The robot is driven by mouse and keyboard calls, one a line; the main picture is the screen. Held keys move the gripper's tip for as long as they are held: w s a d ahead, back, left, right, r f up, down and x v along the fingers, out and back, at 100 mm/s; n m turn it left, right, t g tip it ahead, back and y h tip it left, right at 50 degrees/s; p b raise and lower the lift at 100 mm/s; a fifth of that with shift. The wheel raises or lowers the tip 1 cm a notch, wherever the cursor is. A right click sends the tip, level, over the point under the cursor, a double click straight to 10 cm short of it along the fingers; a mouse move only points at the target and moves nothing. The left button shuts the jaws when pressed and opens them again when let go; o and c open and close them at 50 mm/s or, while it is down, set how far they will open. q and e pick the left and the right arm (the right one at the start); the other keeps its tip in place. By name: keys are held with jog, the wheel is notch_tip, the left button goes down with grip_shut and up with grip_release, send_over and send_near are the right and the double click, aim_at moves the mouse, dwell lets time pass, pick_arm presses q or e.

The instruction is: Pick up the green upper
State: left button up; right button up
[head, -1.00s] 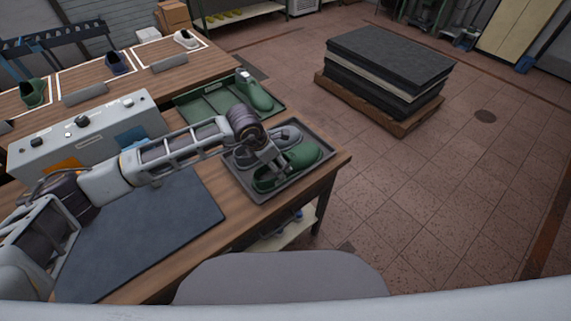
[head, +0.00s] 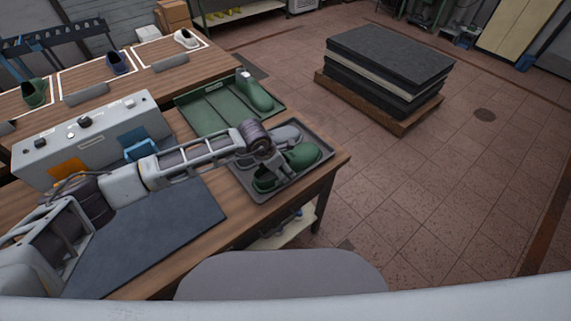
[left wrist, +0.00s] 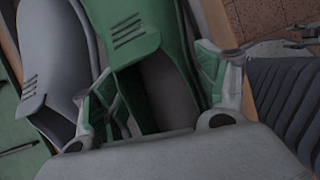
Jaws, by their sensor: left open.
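The green upper (head: 303,156) lies in a dark tray (head: 254,197) at the right end of the bench, beside a grey upper (head: 289,135). My left gripper (head: 272,176) is low over the green upper and hides part of it. In the left wrist view the open fingers (left wrist: 160,88) stand on either side of the green upper (left wrist: 140,28), around its opening. Whether they touch it I cannot tell. The grey upper (left wrist: 58,48) is left of the left finger. My right gripper is not in view.
A green tray (head: 205,109) with a green last (head: 257,95) is behind the dark tray. A grey control box (head: 88,140) and a dark mat (head: 150,235) are on the bench. Several uppers stand on the rear table. The floor on the right is mostly free.

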pick_arm(q)
jog(key=c, duration=0.7)
jog(key=shift+r, duration=0.1)
jog(key=shift+r+b, duration=0.95)
jog(key=shift+r, duration=4)
